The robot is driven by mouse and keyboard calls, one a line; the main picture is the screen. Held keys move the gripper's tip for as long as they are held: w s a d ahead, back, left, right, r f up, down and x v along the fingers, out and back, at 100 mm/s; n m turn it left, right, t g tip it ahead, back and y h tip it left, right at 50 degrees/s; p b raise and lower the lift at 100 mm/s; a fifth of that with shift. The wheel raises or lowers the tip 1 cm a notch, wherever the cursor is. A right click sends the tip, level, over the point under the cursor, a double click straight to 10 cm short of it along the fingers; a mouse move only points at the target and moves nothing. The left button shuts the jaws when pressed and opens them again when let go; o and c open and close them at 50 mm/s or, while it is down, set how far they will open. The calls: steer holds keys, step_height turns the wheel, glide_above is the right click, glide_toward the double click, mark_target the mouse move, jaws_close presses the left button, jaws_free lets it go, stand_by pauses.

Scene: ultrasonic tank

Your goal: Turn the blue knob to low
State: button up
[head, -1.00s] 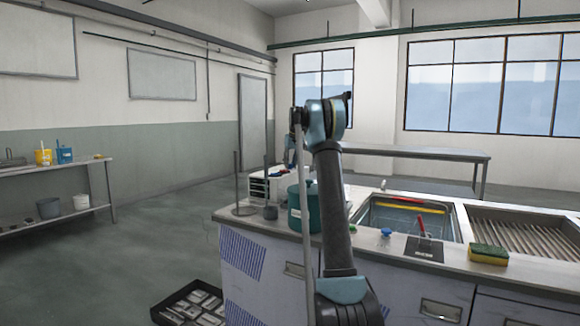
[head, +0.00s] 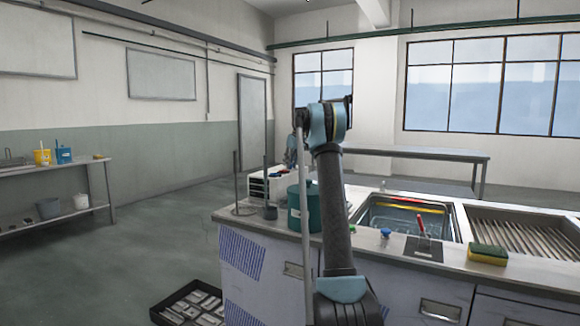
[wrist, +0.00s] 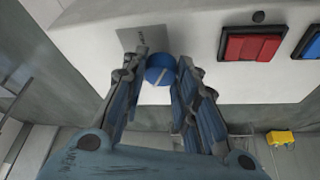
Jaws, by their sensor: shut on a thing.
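The blue knob (wrist: 160,70) shows in the wrist view on a white panel (wrist: 205,75). A pale pointer line crosses its face at a slant. My gripper (wrist: 161,74) is shut on the knob, one finger on its left and one on its right. A grey label plate (wrist: 140,38) lies just above and left of the knob; its marks are too small to read. In the head view my gripper and this knob are hidden behind my arm.
A red rocker switch (wrist: 252,46) and a blue one at the edge (wrist: 312,45) sit right of the knob. In the head view, a teal pot (head: 303,208), a tank (head: 405,215) and a sponge (head: 488,254) are on the counter. A tray (head: 190,303) lies on the floor.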

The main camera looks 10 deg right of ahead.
steer(key=shift+d, duration=0.15)
steer(key=o, duration=1)
steer(key=shift+r, duration=0.1)
steer(key=v, duration=1.1)
steer(key=shift+s+d+r, duration=0.15)
steer(key=shift+s+r, duration=0.05)
steer(key=shift+r, duration=0.1)
